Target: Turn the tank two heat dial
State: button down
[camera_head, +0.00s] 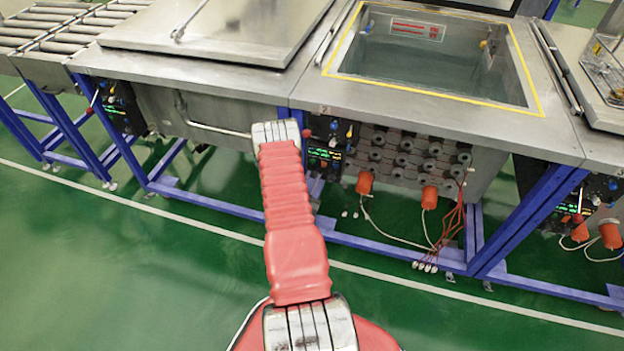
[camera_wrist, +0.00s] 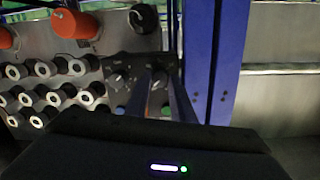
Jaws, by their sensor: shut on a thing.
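The tank two control panel (camera_head: 330,146), with a green lit display and small knobs, sits under the tank's front edge beside the label 2. In the wrist view the panel (camera_wrist: 121,100) appears upside down. One dial (camera_wrist: 120,79) there stands free. My gripper (camera_wrist: 158,78) is at the panel, its two fingers closed on another dial beside that one. The fingers mostly hide the held dial, and its label cannot be read. In the head view my red arm reaches to the panel's left edge, and the fingertips are hidden.
Tank two (camera_head: 430,62) is open and holds liquid. A closed lid (camera_head: 220,25) covers the tank to the left. Several grey round fittings (camera_head: 405,145) and orange caps (camera_head: 429,197) are right of the panel. A blue frame post (camera_wrist: 205,60) stands close to my gripper.

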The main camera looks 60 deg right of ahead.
jog(key=m, duration=0.3)
jog(key=shift+a+f+t, duration=0.15)
jog(key=shift+f+t, duration=0.05)
jog(key=shift+t, duration=0.1)
jog(key=shift+s+m+t, duration=0.1)
jog(key=shift+m+t, duration=0.2)
jog(key=shift+m, duration=1.5)
jog(key=c, duration=1.9)
grip_release()
jog(key=o, duration=0.4)
jog(key=shift+r, duration=0.1)
jog(key=shift+c, duration=0.2)
